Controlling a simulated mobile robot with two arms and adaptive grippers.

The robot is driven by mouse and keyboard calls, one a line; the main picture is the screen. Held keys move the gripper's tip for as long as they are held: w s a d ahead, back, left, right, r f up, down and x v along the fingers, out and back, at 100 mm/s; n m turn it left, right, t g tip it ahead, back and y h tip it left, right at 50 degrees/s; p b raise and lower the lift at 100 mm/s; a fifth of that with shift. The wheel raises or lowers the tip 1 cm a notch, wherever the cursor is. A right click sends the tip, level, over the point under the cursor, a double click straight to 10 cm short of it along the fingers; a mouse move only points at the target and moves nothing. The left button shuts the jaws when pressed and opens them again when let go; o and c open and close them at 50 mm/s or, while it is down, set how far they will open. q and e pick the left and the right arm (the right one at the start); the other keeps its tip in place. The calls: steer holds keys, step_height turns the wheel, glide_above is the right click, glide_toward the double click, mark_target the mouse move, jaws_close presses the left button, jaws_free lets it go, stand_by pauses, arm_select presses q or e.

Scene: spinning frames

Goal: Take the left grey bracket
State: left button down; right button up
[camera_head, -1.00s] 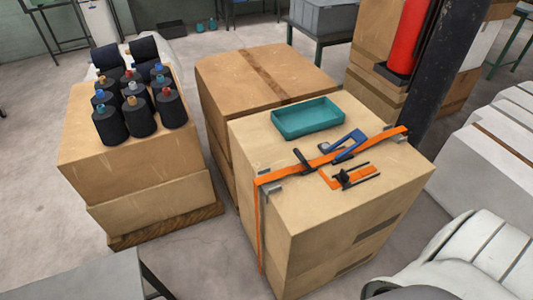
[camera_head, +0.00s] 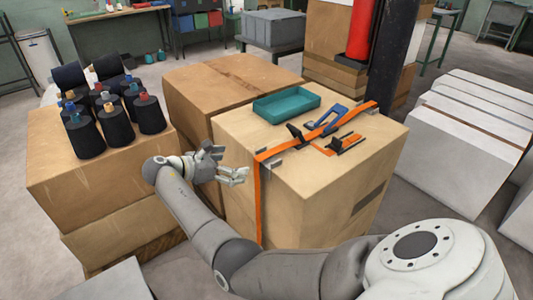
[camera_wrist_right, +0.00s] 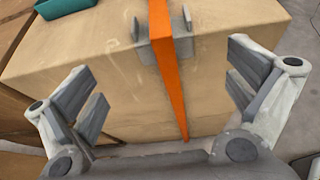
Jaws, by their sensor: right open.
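The left grey bracket (camera_head: 275,163) sits on the front left top edge of the strapped cardboard box (camera_head: 310,205). In the right wrist view the bracket (camera_wrist_right: 184,47) shows as a plate bent over the edge with two upright tabs. The orange strap (camera_wrist_right: 168,75) runs over it between the tabs and down the box side. My right gripper (camera_head: 232,163) is open and empty, left of the bracket and apart from it in the head view. In the right wrist view the gripper (camera_wrist_right: 165,85) has its fingers spread wide, with the bracket beyond and between them. My left gripper is not in view.
A teal tray (camera_head: 286,104), a blue tool (camera_head: 327,118) and a black and orange tool (camera_head: 342,145) lie on the same box top. Dark thread cones (camera_head: 116,128) stand on the left box. A dark post (camera_head: 392,60) rises behind right.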

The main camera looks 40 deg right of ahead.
glide_toward(271, 157)
steer(key=x, duration=0.4)
steer(key=shift+d+f, duration=0.15)
steer(key=shift+d, duration=0.15)
steer(key=shift+a, duration=0.1)
steer(key=c, duration=1)
